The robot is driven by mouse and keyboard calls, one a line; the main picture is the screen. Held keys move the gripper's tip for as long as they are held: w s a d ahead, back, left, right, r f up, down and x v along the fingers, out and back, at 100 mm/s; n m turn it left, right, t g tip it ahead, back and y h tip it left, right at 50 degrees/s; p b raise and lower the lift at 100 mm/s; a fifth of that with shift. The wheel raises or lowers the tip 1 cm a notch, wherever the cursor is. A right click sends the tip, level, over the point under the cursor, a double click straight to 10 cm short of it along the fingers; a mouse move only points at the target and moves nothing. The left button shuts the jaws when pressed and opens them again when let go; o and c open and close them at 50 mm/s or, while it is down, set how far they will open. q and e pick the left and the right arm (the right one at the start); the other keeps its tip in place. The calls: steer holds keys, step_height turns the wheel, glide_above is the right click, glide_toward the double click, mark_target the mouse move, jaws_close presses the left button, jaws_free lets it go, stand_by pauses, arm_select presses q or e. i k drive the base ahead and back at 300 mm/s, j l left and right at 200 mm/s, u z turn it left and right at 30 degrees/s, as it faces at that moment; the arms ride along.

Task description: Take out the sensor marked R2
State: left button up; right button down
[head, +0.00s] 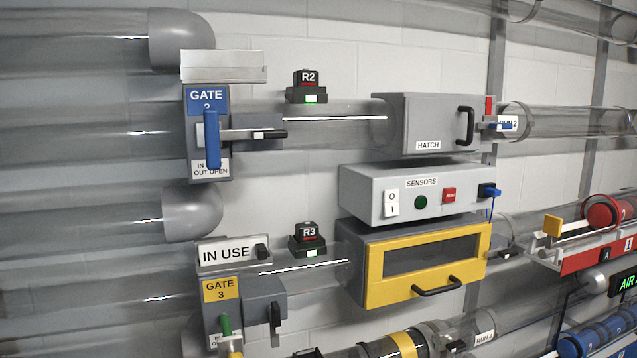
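The sensor marked R2 (307,88) is a small black block with a white R2 label and a red strip. It sits upright in a dark base on top of the upper clear tube (340,113), between the GATE 2 unit and the HATCH box. A small light on the base glows green. A similar sensor marked R3 (307,240) stands on the lower tube, also with a lit green light. The grey SENSORS box (365,207) carries a white O/I rocker switch, a dark green round lamp and a red button. Neither of my grippers is in view.
The GATE 2 unit (222,100) has a blue upright handle and stands left of R2. The grey HATCH box (415,110) is closed at right. A yellow-framed box (375,285) and an IN USE sign (225,254) are below. The space above R2 is clear wall.

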mark_target(304, 77)
steer(key=l+z, duration=0.1)
steer(key=l, duration=0.95)
steer(key=l+z, duration=0.15)
steer(key=l, duration=0.85)
steer(key=i, duration=0.1)
